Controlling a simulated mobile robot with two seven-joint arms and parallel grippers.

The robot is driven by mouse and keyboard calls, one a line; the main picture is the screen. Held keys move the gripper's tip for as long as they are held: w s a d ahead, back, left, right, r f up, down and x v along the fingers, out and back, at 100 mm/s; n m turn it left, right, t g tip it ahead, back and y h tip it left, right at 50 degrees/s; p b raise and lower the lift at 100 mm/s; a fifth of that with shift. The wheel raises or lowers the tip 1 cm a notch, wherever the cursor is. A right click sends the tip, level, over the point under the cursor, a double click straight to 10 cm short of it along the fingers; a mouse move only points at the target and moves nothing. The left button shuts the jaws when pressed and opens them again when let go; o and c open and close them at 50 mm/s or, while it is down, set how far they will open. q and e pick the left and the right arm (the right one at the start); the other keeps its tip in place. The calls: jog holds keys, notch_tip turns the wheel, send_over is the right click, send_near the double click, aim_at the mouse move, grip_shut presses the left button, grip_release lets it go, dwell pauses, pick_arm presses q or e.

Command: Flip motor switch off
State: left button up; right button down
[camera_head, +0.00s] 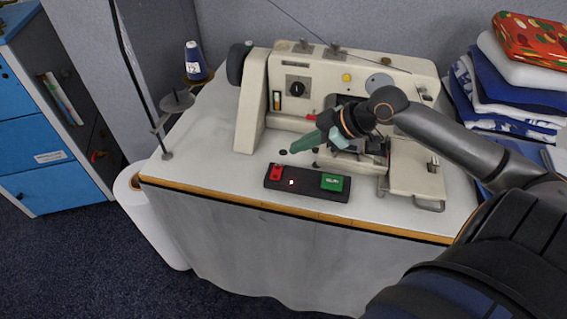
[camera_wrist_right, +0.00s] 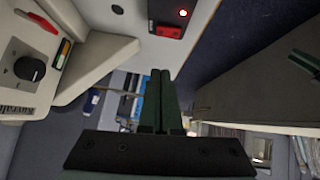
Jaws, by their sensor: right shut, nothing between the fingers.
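The motor switch is a black box (camera_head: 310,187) on the table near its front edge. It has a red button (camera_head: 277,171) on the left, a lit red light (camera_head: 291,183) and a green button (camera_head: 332,182) on the right. My right gripper (camera_head: 293,149) is shut and empty, its green fingertips just behind and above the red-button end, apart from it. In the right wrist view my closed fingers (camera_wrist_right: 159,75) point up at the table edge, and the red button (camera_wrist_right: 168,31) is beyond them. A green shape at that view's right edge may be my left gripper; its state is unclear.
A cream sewing machine (camera_head: 285,80) stands behind the switch, its plate (camera_head: 415,168) to the right. A thread stand with a blue spool (camera_head: 195,62) is at left. Folded cloths (camera_head: 500,80) are stacked at the back right. The white tabletop left of the switch is clear.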

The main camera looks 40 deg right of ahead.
send_over(274, 168)
jog(key=s, duration=0.2)
jog(key=f, duration=0.4)
jog(key=shift+s+d+f, duration=0.1)
jog(key=shift+d, duration=0.3)
jog(key=f, duration=0.2)
jog(key=shift+d+f+b, duration=0.2)
jog(key=shift+f+b, duration=0.1)
jog(key=shift+f, duration=0.05)
jog(key=shift+d+f, duration=0.1)
jog(key=shift+f, duration=0.5)
jog(key=shift+f, duration=0.25)
jog(key=shift+s+a+r+p, duration=0.15)
jog(key=shift+s+a+p, duration=0.4)
jog(key=shift+p, duration=0.5)
jog(key=shift+w, duration=0.15)
